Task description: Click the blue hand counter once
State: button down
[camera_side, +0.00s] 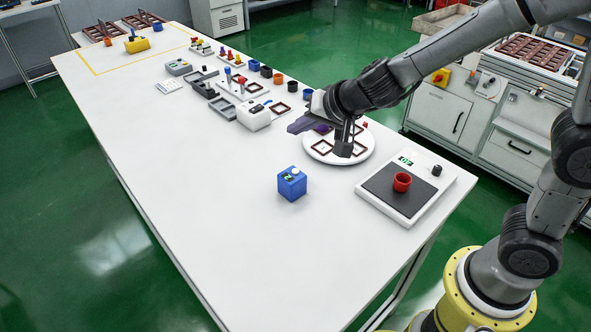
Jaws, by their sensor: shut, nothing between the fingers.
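The blue hand counter (292,184) is a small blue cube standing on the white table. It has a white button on top and a small green display next to the button. My gripper (343,153) points down over the white round plate, to the right of and behind the counter. It is shut and empty, and apart from the counter. Nothing covers the counter in this view.
The white round plate (366,150) carries brown square frames. A scale (418,208) with a red pot (402,181) on it stands to the right. The table's left and front (200,190) are clear.

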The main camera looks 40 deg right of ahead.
dwell(0.4)
jog(key=shift+f, duration=4.4)
jog(key=shift+f, duration=0.15)
jog(key=shift+f, duration=0.25)
jog(key=shift+f, duration=0.45)
jog(key=shift+r, duration=0.8)
jog(key=shift+r, duration=0.1)
jog(key=shift+r, duration=2.45)
